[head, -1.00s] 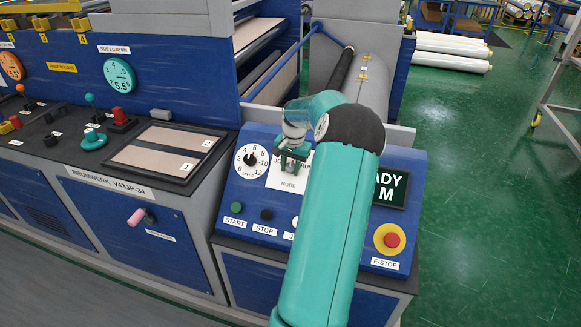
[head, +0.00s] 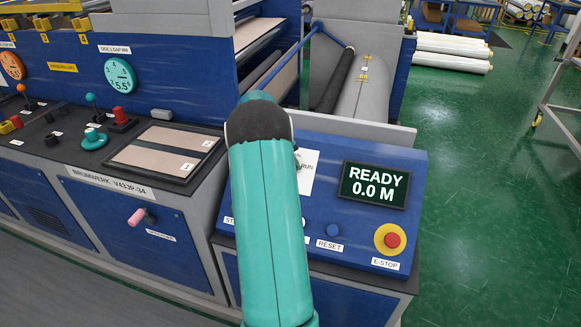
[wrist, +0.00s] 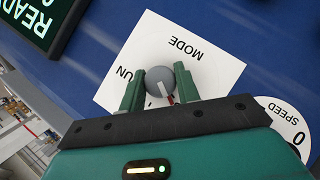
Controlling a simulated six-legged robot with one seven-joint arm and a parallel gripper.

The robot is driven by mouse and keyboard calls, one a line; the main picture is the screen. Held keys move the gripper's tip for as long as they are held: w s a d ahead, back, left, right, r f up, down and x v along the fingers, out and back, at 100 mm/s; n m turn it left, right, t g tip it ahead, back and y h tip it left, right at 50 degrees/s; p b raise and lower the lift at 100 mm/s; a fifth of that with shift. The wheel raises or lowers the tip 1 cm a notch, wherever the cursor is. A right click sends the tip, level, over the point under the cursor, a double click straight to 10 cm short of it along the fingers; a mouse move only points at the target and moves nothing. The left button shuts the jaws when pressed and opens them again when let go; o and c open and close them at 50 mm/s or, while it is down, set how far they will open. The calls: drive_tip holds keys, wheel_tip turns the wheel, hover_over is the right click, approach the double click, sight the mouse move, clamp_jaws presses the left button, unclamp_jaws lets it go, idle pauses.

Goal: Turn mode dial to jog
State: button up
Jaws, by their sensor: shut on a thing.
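The mode dial (wrist: 160,80) is a round grey knob with a white mark and a thin red line on its lower side in the wrist view. It sits on a white card (wrist: 205,58) printed MODE. My gripper (wrist: 159,85) is shut on the dial, with one green finger on each side of it. In the wrist view the letters "UN" show left of the dial; any jog label is hidden. In the head view my arm hides the dial and gripper, and only the right part of the card (head: 304,178) shows, with "RUN" on it.
The screen (head: 375,186) reads READY 0.0 M. The red E-STOP button (head: 392,240) and the blue RESET button (head: 333,230) are on the panel's right part. The speed dial (wrist: 290,125) is close beside the gripper in the wrist view.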

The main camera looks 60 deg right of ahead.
drive_tip(key=shift+w+r+n+g+h, duration=0.1)
drive_tip(key=shift+n+g+h, duration=0.5)
drive_tip(key=shift+n, duration=0.4)
drive_tip(key=o, duration=1)
drive_tip(key=v, duration=1.3)
drive_tip(key=shift+w+a+r, duration=0.15)
drive_tip(key=shift+a+r, duration=0.1)
drive_tip(key=shift+a, duration=0.05)
